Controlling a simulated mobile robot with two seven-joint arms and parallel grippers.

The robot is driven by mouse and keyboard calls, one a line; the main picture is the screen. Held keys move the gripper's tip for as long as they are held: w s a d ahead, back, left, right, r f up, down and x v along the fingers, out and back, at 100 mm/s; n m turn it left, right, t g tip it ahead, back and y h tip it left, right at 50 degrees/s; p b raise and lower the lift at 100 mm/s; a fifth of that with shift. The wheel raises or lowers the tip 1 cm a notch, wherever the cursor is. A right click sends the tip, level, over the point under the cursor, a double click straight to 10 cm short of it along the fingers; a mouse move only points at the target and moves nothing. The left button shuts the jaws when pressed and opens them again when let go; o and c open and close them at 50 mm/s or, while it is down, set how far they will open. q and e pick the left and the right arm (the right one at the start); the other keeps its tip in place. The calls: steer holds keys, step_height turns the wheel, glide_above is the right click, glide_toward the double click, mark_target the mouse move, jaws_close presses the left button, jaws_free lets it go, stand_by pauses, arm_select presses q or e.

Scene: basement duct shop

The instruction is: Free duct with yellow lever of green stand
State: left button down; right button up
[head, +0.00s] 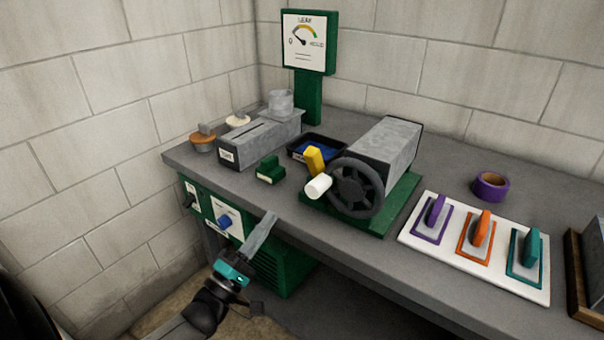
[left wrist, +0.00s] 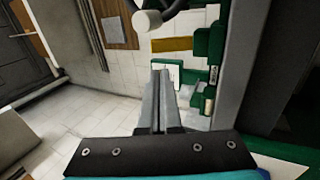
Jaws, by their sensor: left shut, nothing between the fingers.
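A grey box duct (head: 392,140) sits on the green stand (head: 402,205) on the bench. A black handwheel (head: 358,188) with a white knob (head: 318,186) is at its near end. The yellow lever (head: 315,158) stands up just left of the wheel. My left gripper (head: 270,219) is shut and empty, in front of the bench's front edge, lower left of the knob and apart from the lever. Its closed fingers (left wrist: 156,100) point up the left wrist view, where a white cylinder (left wrist: 147,21), likely the knob, shows beyond them. My right gripper is out of view.
A dark tray (head: 297,154), a green block (head: 270,170) and a grey slotted box (head: 240,147) lie left of the stand. A white board (head: 412,238) with coloured handles and a purple tape roll (head: 490,186) are right. A leak gauge (head: 308,42) stands behind.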

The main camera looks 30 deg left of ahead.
mark_target(310, 162)
arm_select(q)
steer(key=x, duration=1.2)
steer(key=shift+w+b, duration=0.15)
steer(key=shift+b, duration=0.15)
steer(key=shift+w+d+r, duration=0.1)
steer(key=shift+w+r, duration=0.2)
steer(key=shift+w, duration=0.35)
